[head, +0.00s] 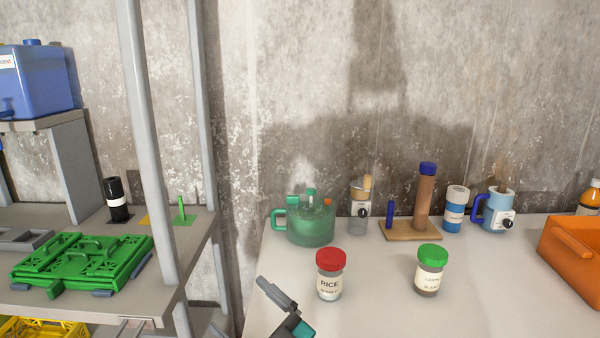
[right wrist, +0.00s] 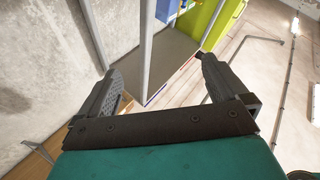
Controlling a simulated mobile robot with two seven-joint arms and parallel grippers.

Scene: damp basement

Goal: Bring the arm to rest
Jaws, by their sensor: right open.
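My right gripper (head: 277,296) shows at the bottom middle of the head view, over the front left part of the pale table (head: 380,300). Its grey finger points up and to the left, and part of its teal body shows behind it. In the right wrist view the two fingers of my right gripper (right wrist: 160,75) stand wide apart with nothing between them. It is open and empty, left of the red-lidded rice jar (head: 329,284) and apart from it. My left gripper is not in view.
On the left, a grey shelf with metal posts (head: 147,140) holds a green folded crate (head: 82,263). The table between the jars is clear.

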